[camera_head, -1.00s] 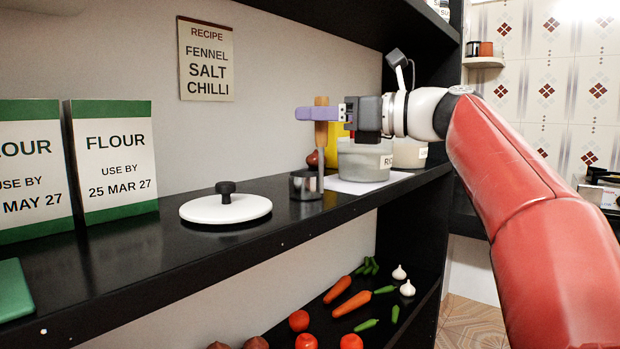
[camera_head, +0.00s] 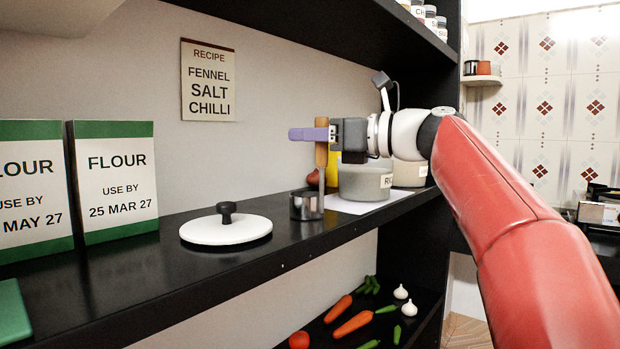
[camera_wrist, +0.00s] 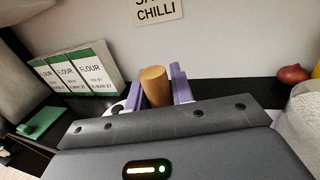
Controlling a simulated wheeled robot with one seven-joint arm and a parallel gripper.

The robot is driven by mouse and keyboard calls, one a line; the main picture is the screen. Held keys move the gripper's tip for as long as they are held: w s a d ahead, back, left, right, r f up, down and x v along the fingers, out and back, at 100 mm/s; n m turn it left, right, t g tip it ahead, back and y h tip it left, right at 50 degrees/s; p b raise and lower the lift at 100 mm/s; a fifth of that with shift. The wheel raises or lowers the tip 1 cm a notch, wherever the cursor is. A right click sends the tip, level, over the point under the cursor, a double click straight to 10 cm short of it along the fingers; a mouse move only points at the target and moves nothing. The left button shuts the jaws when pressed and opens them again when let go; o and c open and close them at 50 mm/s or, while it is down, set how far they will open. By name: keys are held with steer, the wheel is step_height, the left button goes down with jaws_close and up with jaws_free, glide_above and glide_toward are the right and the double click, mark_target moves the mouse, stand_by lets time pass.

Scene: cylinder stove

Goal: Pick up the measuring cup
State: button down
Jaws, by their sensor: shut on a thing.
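The measuring cup (camera_head: 306,207) is a small shiny metal cup with a tall upright wooden handle (camera_head: 321,150). It stands upright on the black shelf, to the right of the white lid, and appears to rest on the surface. My gripper (camera_head: 310,134) reaches in from the right, with its purple fingers level and closed on the upper part of the handle. In the wrist view the handle top (camera_wrist: 156,84) shows between the purple fingers, and the gripper body hides the cup bowl.
A white lid (camera_head: 225,231) with a black knob lies left of the cup. A labelled grey pot (camera_head: 364,184) stands close on the right, under my wrist. Flour boxes (camera_head: 116,180) stand at the left. An upper shelf (camera_head: 330,35) hangs above. Vegetables lie on the lower shelf.

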steer(key=shift+r, duration=0.1)
step_height(320, 180, up, 10)
steer(key=p, duration=0.3)
steer(key=shift+p, duration=0.35)
steer(key=c, duration=1.8)
jaws_free()
jaws_close()
